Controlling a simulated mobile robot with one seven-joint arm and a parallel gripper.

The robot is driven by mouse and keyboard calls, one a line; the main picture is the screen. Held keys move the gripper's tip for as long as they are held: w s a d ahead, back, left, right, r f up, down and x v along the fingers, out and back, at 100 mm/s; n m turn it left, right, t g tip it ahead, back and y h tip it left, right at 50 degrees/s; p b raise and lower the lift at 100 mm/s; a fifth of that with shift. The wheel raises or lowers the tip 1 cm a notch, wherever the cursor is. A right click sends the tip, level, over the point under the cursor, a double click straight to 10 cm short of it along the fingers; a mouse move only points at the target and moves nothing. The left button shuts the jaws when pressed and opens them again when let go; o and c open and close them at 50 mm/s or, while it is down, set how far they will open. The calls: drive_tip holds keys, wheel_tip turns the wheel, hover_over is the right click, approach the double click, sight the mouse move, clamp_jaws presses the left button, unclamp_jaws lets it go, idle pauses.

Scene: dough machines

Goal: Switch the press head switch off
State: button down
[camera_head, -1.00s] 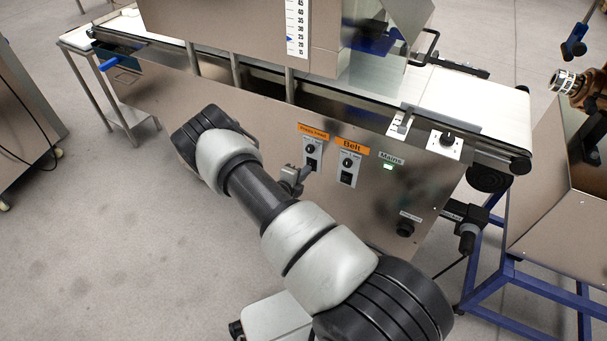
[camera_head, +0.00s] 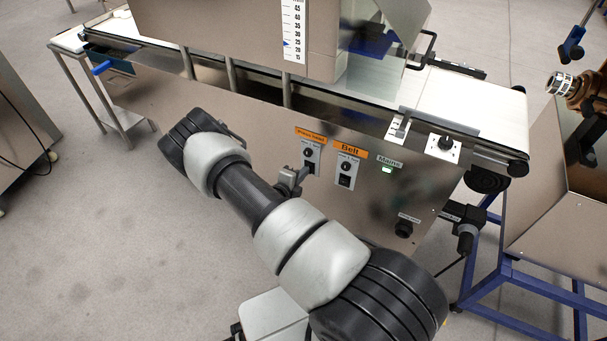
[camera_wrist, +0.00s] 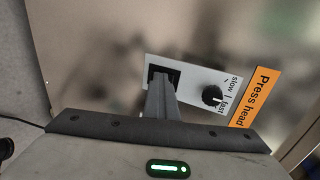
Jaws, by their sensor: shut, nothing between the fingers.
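The press head panel is a light plate under an orange label (camera_head: 311,135) on the machine's steel front. In the wrist view the label reads "Press head" (camera_wrist: 255,95), and the plate carries a black knob (camera_wrist: 213,96) marked slow and fast. The black press head switch (camera_wrist: 158,74) is at the plate's other end, partly hidden behind my fingers. My gripper (camera_wrist: 161,82) is shut and empty, its tips over or right at the switch; I cannot tell whether they touch. In the head view my gripper (camera_head: 304,174) is beside the panel's lower end. The switch's position is not readable.
The Belt panel (camera_head: 347,172) with its own knob and switch is just to the right. Beyond it are the lit green Mains light (camera_head: 387,170) and a black knob (camera_head: 404,228). The conveyor belt (camera_head: 480,100) runs above. A blue-framed stand (camera_head: 545,290) is at the right.

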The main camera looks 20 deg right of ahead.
drive_tip(key=shift+w+d+r, duration=0.1)
drive_tip(key=shift+d+r, duration=0.1)
drive_tip(key=shift+r, duration=0.15)
drive_tip(key=p+v, duration=0.3)
drive_tip(key=v, duration=1.1)
drive_tip(key=shift+a+f, duration=0.15)
drive_tip(key=shift+f, duration=0.05)
